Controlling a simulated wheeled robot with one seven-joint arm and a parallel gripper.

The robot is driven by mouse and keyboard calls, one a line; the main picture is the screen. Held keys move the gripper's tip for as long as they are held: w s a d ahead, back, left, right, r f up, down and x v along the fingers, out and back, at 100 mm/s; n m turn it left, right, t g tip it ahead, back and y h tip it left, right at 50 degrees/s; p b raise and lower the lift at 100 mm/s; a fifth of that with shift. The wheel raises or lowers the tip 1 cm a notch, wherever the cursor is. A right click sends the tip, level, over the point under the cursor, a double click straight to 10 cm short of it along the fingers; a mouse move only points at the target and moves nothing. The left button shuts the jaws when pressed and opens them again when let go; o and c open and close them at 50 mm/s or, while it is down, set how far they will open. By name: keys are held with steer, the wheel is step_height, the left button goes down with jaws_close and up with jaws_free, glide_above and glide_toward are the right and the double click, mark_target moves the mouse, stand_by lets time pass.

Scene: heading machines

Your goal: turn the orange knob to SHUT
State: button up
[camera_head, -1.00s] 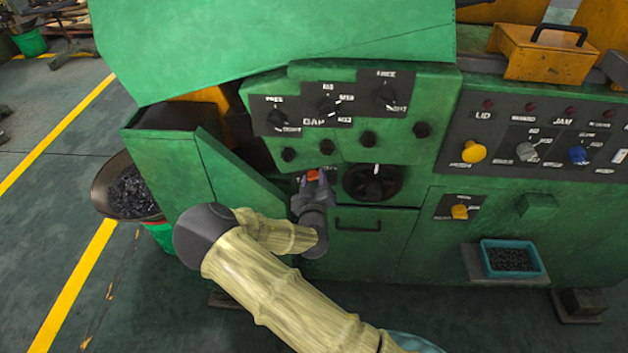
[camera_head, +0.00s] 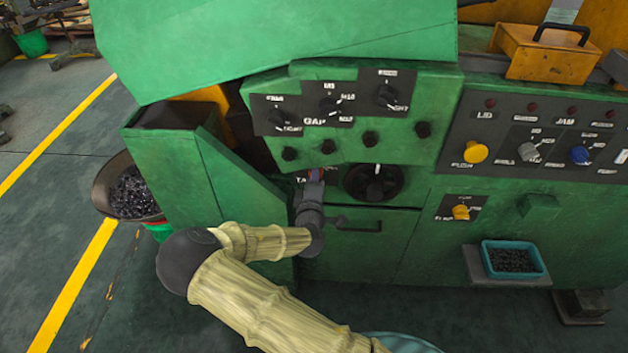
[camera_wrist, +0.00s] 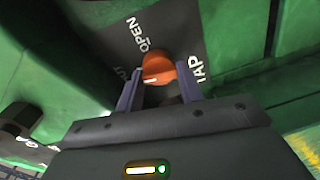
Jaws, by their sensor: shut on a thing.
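The orange knob (camera_wrist: 157,68) sits on a dark plate in the wrist view, between the two fingers of my gripper (camera_wrist: 159,88). The jaws are shut on it. A short white mark shows on the knob's near side. The plate reads OPEN above left and TAP at right; a third word at left is partly hidden by a finger, with only its last letters showing. In the head view my gripper (camera_head: 315,177) is at the front of the green machine, seen nearly edge-on, and hides most of the knob.
A black dial (camera_head: 373,184) is close to the right of my gripper. A drawer handle (camera_head: 358,227) lies below right. Several dark knobs (camera_head: 328,146) are just above. A slanted green panel (camera_head: 228,185) stands at left. A blue tray (camera_head: 512,260) is farther right.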

steer(key=shift+a+n, duration=0.1)
steer(key=shift+n, duration=0.5)
steer(key=o, duration=1)
steer(key=shift+c, duration=0.2)
steer(key=shift+s, duration=0.1)
steer(key=s+r+b, duration=0.1)
steer(key=s, duration=1.6)
steer(key=shift+a, duration=0.25)
steer(key=shift+s, duration=0.1)
